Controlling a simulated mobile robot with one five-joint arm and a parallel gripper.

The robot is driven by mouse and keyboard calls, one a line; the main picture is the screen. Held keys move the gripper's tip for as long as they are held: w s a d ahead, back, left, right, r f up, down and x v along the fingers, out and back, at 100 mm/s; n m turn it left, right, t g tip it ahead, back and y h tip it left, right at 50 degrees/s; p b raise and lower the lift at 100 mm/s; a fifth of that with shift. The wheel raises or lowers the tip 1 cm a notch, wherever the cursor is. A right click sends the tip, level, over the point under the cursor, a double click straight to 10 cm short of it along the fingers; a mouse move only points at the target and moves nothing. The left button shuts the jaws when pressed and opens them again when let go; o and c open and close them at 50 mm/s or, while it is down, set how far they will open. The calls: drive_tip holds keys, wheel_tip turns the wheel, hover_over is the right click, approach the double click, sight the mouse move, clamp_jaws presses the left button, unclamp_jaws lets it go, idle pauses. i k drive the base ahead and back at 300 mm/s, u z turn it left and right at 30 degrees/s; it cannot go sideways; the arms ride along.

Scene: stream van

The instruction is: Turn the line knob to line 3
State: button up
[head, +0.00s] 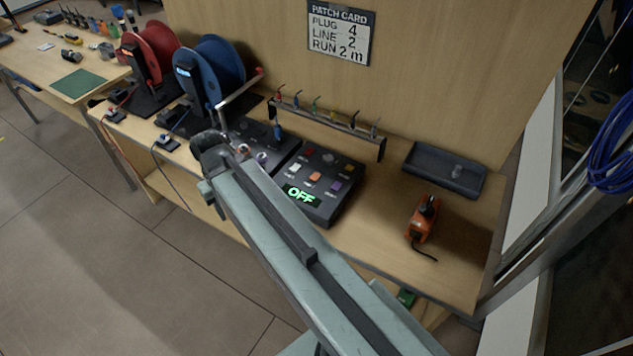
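The line knob cannot be picked out for sure. A small pale round part (262,157) shows on the black panel (282,152) beside my arm, and any markings there are too small to read. My gripper (212,148) is at the far end of my arm, over the left part of this panel. Its fingers are hard to make out against the dark panel, and I cannot tell whether it touches anything. My arm hides part of the panel. The patch card (341,33) on the back board reads PLUG 4, LINE 2, RUN 2 m.
A dark console (320,212) with coloured buttons and a green OFF display stands right of the panel. A rack (340,130) of coloured plugs is behind. Blue (208,70) and red (150,50) reels stand left. An orange device (421,222) and grey tray (440,178) lie right.

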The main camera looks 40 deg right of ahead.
sight(327, 160)
drive_tip(key=z, duration=1.5)
drive_tip(key=k, duration=0.6)
drive_tip(key=u, duration=1.6)
drive_tip(key=i, duration=1)
drive_tip(key=u, duration=0.05)
